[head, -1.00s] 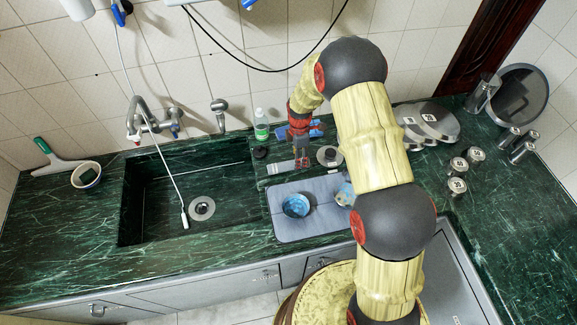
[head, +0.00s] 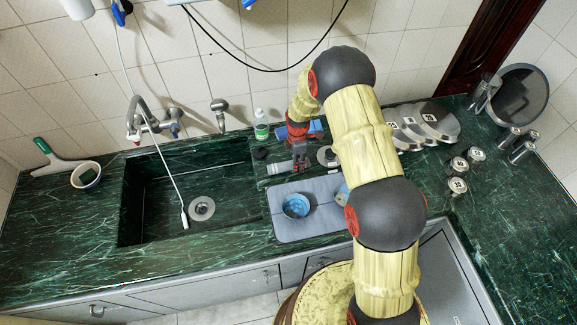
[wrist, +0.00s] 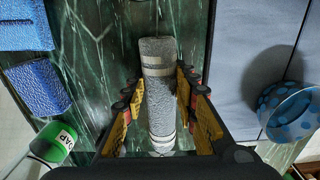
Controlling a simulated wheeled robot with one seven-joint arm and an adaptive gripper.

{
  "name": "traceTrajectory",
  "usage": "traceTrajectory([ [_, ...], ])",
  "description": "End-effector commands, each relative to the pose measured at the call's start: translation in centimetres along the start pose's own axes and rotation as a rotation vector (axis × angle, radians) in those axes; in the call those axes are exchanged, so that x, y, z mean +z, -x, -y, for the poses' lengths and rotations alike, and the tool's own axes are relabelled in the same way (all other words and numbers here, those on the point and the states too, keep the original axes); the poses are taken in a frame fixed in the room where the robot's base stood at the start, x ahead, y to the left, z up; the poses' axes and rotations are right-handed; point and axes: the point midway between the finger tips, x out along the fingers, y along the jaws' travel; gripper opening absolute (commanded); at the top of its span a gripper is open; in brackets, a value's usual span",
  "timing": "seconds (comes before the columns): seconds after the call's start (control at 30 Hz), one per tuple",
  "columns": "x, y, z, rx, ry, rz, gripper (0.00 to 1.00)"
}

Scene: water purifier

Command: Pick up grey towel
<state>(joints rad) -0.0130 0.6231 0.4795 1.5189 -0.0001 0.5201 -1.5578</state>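The grey towel (wrist: 160,90) is a rolled cylinder with pale stripes, lying on the dark green counter. In the wrist view it lies lengthwise between the two fingers of my gripper (wrist: 160,95). The fingers are apart on either side of it, with narrow gaps that look clear of the towel. In the head view, part of the towel (head: 279,168) shows just left of my gripper (head: 300,165). The part of the towel behind my gripper is hidden there.
A grey-blue mat (head: 290,228) with a blue bowl (head: 296,205) lies in front. Blue sponges (wrist: 36,88) and a green-capped soap bottle (head: 261,125) are close by. The sink (head: 150,215) is left. Pan lids (head: 438,122) stand right, near the wall.

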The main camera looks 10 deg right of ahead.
Motion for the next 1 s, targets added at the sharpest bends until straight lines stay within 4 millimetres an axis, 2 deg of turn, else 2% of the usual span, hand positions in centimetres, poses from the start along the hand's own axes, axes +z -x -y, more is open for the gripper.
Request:
traceTrajectory([
  [0.4, 0.0, 0.0, 0.0, 0.0, 0.0, 0.0, 0.03],
  [0.67, 0.0, 0.1, 0.0, 0.001, 0.0, 0.0, 0.03],
  [0.87, 0.0, 1.5, -0.1, 0.003, 0.0, 0.0, 0.03],
  [0.97, 0.0, 3.3, -0.2, 0.005, 0.0, 0.0, 0.03],
  [1.0, 0.0, 3.9, 0.4, 0.002, 0.0, 0.0, 0.03],
])
